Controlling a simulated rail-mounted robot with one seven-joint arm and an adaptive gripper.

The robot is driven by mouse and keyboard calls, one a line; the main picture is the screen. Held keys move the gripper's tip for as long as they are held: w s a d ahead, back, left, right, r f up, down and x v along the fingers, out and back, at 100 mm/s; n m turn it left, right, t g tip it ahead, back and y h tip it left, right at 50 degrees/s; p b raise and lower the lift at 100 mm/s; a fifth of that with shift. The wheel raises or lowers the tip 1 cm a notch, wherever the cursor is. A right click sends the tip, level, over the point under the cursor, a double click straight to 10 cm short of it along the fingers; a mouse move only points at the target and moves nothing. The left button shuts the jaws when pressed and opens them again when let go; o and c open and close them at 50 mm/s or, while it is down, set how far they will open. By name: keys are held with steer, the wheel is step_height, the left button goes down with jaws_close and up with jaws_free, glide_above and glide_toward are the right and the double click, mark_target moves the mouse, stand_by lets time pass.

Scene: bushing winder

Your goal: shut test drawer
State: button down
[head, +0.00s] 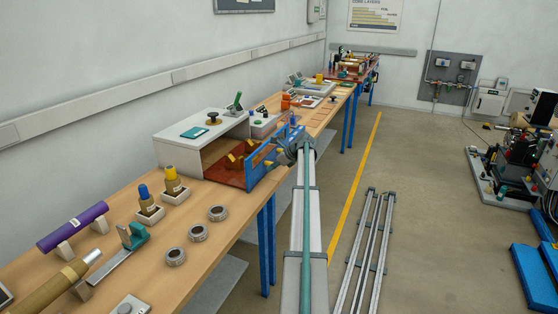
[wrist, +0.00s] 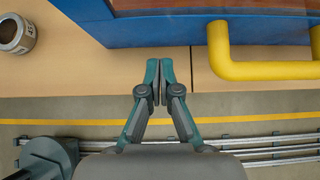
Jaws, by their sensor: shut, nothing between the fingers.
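The test drawer, with a blue front (head: 264,163) and a red-brown floor, is pulled out of the white cabinet (head: 176,143) on the bench. Several yellow-brown pieces sit in it. In the wrist view the blue front (wrist: 130,32) crosses the top, and its yellow handle (wrist: 262,71) is at the right. My gripper (wrist: 160,62) is shut and empty, its fingertips pointing towards the blue front, left of the handle. The tips look apart from the front, though the depth is hard to judge. In the head view my arm's end is beside the front and hides the fingers.
Several metal rings (head: 197,232), two bottle-like parts in white holders and a purple cylinder (head: 72,227) stand on the near bench. A metal ring (wrist: 16,35) is left of the drawer in the wrist view. Floor rails (head: 363,250) run right of my arm.

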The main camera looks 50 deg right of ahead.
mark_target(258, 170)
steer(key=shift+w+a+f+p, duration=0.1)
steer(key=shift+w+a+p, duration=0.15)
steer(key=shift+w, duration=0.45)
steer(key=shift+w+a+f+p, duration=0.1)
steer(key=shift+w+p, duration=0.15)
steer(key=shift+w, duration=0.5)
steer(key=shift+w+a+f+p, duration=0.1)
steer(key=shift+w+a+p, duration=0.15)
steer(key=shift+w, duration=0.45)
